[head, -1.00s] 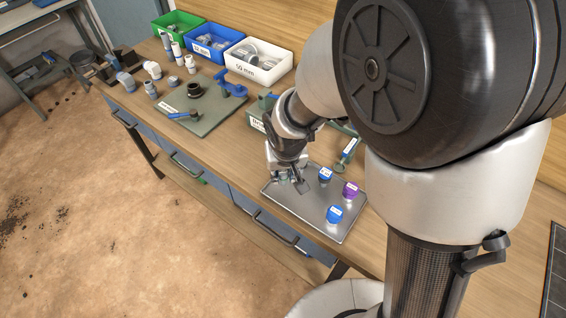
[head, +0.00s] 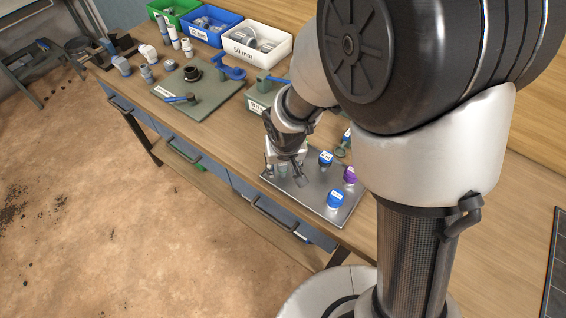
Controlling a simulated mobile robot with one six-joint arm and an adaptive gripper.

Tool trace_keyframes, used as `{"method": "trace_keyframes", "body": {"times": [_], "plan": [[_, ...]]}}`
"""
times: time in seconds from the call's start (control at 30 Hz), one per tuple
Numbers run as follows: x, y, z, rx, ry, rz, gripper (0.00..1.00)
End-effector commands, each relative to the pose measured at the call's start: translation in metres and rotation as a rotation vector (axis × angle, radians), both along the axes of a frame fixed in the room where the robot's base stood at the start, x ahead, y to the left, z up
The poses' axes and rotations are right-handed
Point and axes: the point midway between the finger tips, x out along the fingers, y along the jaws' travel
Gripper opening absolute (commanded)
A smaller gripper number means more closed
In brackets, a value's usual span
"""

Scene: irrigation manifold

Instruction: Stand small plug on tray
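The metal tray (head: 310,203) lies at the front edge of the bench. Two blue-capped pieces stand on it, one towards the back (head: 325,158) and one towards the front (head: 335,199). My gripper (head: 285,173) points down over the tray's left end, left of these pieces. Something small and greyish shows between its fingers, too small to identify as the small plug. I cannot tell whether the fingers grip it or whether it touches the tray.
A green mat (head: 208,112) with a black ring and blue-handled parts lies left of the tray. White and grey fittings stand beyond it. Green, blue and white bins (head: 257,42) line the back. A green box (head: 262,101) sits close behind my gripper.

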Motion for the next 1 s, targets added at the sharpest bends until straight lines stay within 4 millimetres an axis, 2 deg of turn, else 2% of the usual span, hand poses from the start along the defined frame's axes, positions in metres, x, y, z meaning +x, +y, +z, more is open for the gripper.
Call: {"method": "trace_keyframes", "body": {"times": [0.27,0.4,0.47,0.8,1.0], "plan": [[0.0,0.0,0.0,0.0,0.0,0.0,0.44],[0.0,0.0,0.007,0.0,-0.001,0.0,0.44],[-0.002,0.0,0.016,0.0,-0.003,0.0,0.44],[-0.021,-0.002,0.087,0.002,-0.004,-0.001,0.44],[-0.029,-0.003,0.113,0.0,-0.002,0.001,0.44]]}}
